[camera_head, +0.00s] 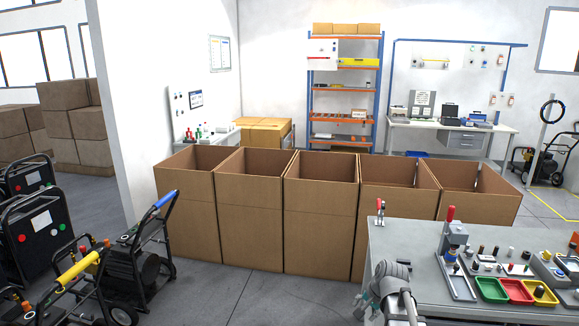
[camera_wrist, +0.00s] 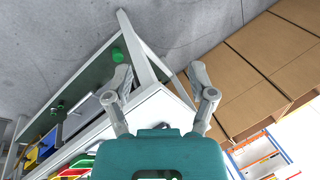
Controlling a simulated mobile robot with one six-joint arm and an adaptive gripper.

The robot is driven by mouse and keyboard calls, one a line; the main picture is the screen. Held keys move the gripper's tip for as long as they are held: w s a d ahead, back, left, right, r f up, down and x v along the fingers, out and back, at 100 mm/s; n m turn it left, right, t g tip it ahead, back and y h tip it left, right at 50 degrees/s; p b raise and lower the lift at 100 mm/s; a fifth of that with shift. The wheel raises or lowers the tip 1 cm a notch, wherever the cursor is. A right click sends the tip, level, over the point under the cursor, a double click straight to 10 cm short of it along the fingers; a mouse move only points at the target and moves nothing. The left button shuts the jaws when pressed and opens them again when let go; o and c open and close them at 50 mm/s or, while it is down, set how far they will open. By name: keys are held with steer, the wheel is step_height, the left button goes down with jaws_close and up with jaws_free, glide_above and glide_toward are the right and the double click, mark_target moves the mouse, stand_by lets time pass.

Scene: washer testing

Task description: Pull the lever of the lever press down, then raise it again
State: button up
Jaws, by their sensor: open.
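The grey lever press (camera_head: 455,240) stands on the workbench at the right in the head view. Its lever has a red grip (camera_head: 451,213) that points up. I cannot make out the press clearly in the wrist view. My gripper shows at the bench's front left corner in the head view (camera_head: 364,300), partly behind my own arm. In the wrist view my gripper (camera_wrist: 160,82) is open, with its two fingers spread and nothing between them. It is apart from the press, to the left of it in the head view.
The grey workbench (camera_head: 410,249) also carries a small red-handled clamp (camera_head: 380,211) at its back left. Green (camera_head: 491,290), red (camera_head: 516,291) and yellow (camera_head: 541,293) trays lie right of the press. Several open cardboard boxes (camera_head: 320,230) stand behind the bench.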

steer(key=s+a+n+g+h, duration=0.1)
steer(key=s+a+n, duration=0.1)
steer(key=s+n, duration=0.2)
steer(key=s+a+f+n+g+h, duration=0.1)
steer(key=s+a+n+g, duration=0.1)
steer(key=s, duration=0.7)
steer(key=shift+s+a+n+h, duration=0.3)
steer(key=shift+a+n, duration=0.45)
steer(key=shift+n, duration=0.45)
